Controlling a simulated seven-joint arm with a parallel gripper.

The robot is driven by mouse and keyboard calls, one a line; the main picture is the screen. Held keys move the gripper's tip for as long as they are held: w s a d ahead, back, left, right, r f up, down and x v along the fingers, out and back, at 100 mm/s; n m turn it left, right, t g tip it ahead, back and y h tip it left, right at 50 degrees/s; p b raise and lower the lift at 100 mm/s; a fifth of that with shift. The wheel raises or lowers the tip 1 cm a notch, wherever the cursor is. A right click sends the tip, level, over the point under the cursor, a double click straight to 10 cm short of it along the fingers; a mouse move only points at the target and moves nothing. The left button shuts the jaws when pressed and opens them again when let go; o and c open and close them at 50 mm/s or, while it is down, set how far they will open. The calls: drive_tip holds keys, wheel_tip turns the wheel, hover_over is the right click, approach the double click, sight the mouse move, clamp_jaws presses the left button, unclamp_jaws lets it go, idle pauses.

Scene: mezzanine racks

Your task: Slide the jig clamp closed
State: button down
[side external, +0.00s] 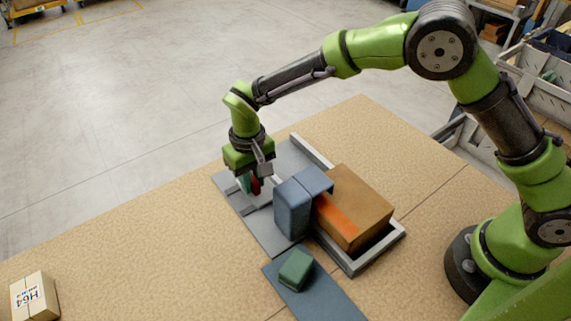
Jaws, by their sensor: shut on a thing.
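The jig (353,267) is a grey frame on the table with a brown box with an orange band (357,212) seated in it. A blue block (291,210), apparently the clamp's sliding jaw, stands at the box's left side. A grey base plate (262,232) extends left from the frame under the block. My gripper (251,184) points down over this plate, left of the blue block, and is shut on a small red piece (256,186). Whether the red piece joins the clamp is hidden.
A green block (296,269) sits on a dark blue-grey mat (323,298) in front of the jig. A small labelled carton (34,297) stands at the table's front left. The tabletop (150,245) between carton and jig is clear. Grey bins (545,80) stand beyond the table at right.

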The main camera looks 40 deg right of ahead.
sight(254, 176)
drive_tip(key=c, duration=1)
unclamp_jaws()
drive_tip(key=shift+d, duration=0.35)
drive_tip(key=shift+c, duration=0.2)
drive_tip(key=shift+a, duration=0.1)
drive_tip(key=shift+r, duration=0.3)
wheel_tip(254, 176, up, 16)
drive_tip(key=shift+r, duration=0.2)
